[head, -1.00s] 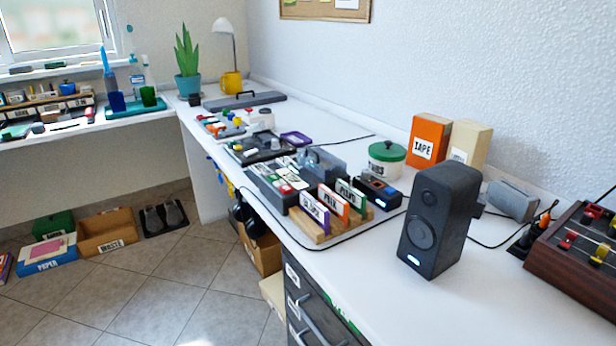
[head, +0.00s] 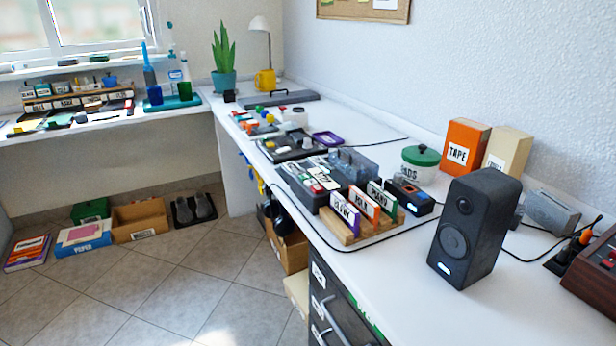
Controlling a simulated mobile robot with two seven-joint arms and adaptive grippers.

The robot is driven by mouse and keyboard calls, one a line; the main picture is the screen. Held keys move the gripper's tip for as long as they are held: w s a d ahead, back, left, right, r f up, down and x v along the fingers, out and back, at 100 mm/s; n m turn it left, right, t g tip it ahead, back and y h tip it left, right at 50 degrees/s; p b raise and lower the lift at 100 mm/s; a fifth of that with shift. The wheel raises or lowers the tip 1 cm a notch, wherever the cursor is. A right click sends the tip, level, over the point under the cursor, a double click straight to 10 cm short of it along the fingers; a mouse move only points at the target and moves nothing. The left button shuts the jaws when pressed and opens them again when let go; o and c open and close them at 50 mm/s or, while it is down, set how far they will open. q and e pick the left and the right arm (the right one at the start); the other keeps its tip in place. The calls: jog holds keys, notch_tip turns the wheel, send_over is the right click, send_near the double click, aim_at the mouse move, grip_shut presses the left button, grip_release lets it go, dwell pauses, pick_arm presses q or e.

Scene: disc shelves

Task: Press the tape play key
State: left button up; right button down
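No tape play key can be made out for certain at this size. A dark grey tray or device (head: 292,180) on the white counter holds small labelled pieces in white, green and red. Behind it is another dark low device (head: 290,150) with small parts on top; I cannot tell whether either one is a tape player. An orange box labelled TAPE (head: 458,148) stands upright against the wall. A small black device (head: 409,196) with a lit blue spot lies in front of the green-lidded jar. Neither of my grippers is in view.
A black speaker (head: 470,232) stands on the counter (head: 535,305), right of a wooden rack (head: 372,232) of labelled cards. A cable runs along the counter's front edge. A brown wooden-sided mixer (head: 590,275) is at the right edge. Boxes line the floor at left; the middle floor is clear.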

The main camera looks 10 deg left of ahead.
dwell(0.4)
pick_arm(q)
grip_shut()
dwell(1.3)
